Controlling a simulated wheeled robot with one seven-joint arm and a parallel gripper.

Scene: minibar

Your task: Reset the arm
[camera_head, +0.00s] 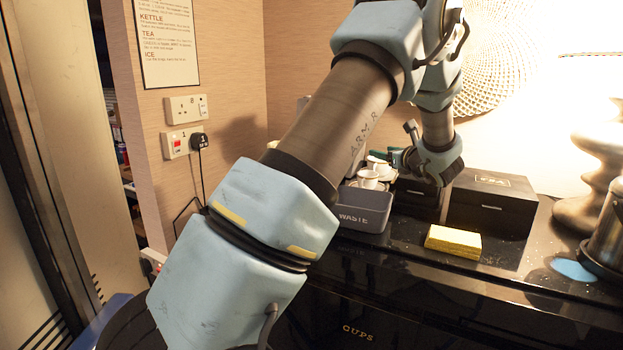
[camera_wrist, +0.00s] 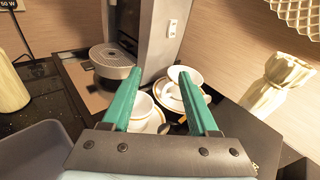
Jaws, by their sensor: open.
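My gripper (camera_wrist: 160,84) shows in the wrist view with its two green fingers spread apart and nothing held between them. Below and beyond the fingers are white cups on saucers; one cup (camera_wrist: 141,106) is partly hidden by the left finger and another cup (camera_wrist: 185,78) stands near the right fingertip. I cannot tell whether the fingers touch them. In the head view my arm crosses the picture and bends down over the counter at the back. The gripper there is mostly hidden behind my wrist, with a bit of green showing near a white cup (camera_head: 368,179).
A grey bin marked WASTE (camera_head: 362,209) stands beside the cups. A black box (camera_head: 492,203), a yellow sponge (camera_head: 453,241) and a metal kettle (camera_head: 606,240) are to the right. In the wrist view a coffee machine (camera_wrist: 112,62) stands behind. The counter's front is mostly clear.

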